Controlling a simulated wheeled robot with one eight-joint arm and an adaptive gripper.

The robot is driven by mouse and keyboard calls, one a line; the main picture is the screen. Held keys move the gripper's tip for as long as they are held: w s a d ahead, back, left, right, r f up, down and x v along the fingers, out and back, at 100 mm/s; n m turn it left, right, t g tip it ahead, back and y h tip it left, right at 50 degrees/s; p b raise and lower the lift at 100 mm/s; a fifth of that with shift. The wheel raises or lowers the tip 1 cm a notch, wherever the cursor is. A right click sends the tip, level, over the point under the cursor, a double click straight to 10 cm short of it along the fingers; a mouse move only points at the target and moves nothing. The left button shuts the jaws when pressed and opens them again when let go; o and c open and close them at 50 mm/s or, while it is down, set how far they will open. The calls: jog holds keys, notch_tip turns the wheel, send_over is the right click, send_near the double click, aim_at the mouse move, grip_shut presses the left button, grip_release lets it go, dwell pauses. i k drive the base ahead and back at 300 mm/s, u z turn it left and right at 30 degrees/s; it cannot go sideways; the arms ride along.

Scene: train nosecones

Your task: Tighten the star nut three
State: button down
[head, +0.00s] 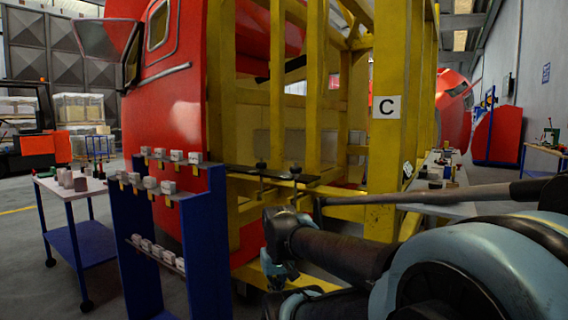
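Two dark knobs stand on a black plate fixed across the yellow frame, a left knob (261,166) and a right knob (295,170). They look like star nuts on upright bolts. I cannot tell which one, if either, is number three. My arm reaches in from the lower right, and its far end is low in front of the yellow frame, below the knobs and apart from them. The small blue part there (274,271) seems to be my gripper or wrist. Its fingers cannot be made out, nor whether it holds anything.
The yellow frame (391,190) with a "C" sign stands against the red nosecone (170,110). A blue rack (135,235) with several small labelled blocks stands left of the knobs. A white-topped trolley (50,187) is further left. Open floor shows at the far left.

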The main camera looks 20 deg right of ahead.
aim_at(261, 166)
jog(key=z, duration=0.05)
jog(key=i, duration=0.2)
jog(key=z, duration=0.1)
jog(key=k, duration=1.25)
jog(key=z, duration=0.4)
jog(key=i, duration=2.05)
jog(key=u, duration=0.7)
